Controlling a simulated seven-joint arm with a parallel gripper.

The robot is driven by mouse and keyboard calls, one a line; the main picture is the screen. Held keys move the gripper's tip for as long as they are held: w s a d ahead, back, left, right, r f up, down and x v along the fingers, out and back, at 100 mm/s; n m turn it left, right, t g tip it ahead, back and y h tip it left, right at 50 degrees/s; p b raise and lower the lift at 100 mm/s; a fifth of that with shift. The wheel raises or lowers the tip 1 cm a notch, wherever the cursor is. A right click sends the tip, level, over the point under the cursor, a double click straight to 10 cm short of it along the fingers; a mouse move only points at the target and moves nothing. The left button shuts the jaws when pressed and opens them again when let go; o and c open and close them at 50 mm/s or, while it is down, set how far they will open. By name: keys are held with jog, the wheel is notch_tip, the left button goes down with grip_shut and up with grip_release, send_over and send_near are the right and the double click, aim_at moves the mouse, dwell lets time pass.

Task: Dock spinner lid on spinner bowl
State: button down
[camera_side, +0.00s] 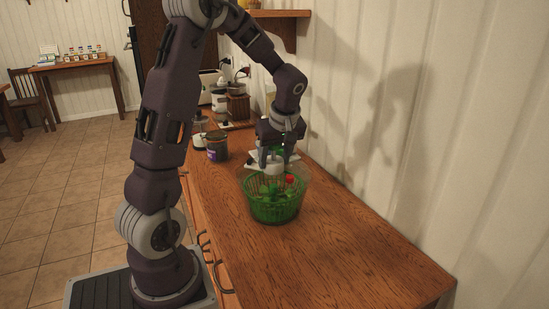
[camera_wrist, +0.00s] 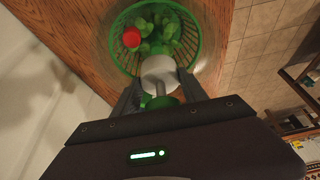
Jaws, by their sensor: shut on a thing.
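The spinner bowl (camera_side: 275,211) is a clear bowl with a green slatted basket, upright on the wooden counter; its green rim also shows in the wrist view (camera_wrist: 198,42). Green leaves and a red piece lie inside. My gripper (camera_side: 274,156) is above the bowl, pointing down. Its two fingers (camera_wrist: 158,91) are shut on the spinner lid's top part, with a green knob behind them. The lid's white hub (camera_wrist: 158,72) hangs over the bowl's near edge in the wrist view. The lid's white part (camera_side: 270,167) is partly hidden by the fingers in the side view. Whether lid and bowl touch is unclear.
A dark jar with a purple label (camera_side: 217,147) stands behind the bowl on the left. A coffee machine (camera_side: 238,103) and other items stand farther back. A pale wall (camera_side: 400,120) runs along the right side. The counter in front (camera_side: 350,255) is clear.

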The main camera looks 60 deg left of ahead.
jog(key=shift+f, duration=0.45)
dwell(0.3)
jog(key=c, duration=0.9)
grip_release()
jog(key=v, duration=1.1)
jog(key=shift+f, duration=0.1)
jog(key=s+d+m+t+h, duration=0.1)
jog(key=s+d+m, duration=0.4)
jog(key=d+m, duration=0.1)
jog(key=s+d+m+t+h, duration=0.2)
jog(key=s+d+m, duration=0.3)
jog(key=d, duration=0.3)
jog(key=s+d+m+t+h, duration=0.1)
jog(key=s+d+m+t, duration=0.1)
jog(key=s+d+m, duration=0.4)
jog(key=shift+s+d+r+m, duration=0.15)
jog(key=shift+s+d, duration=0.05)
jog(key=shift+d, duration=0.35)
jog(key=shift+s+d+r+m, duration=0.15)
jog(key=shift+d, duration=0.4)
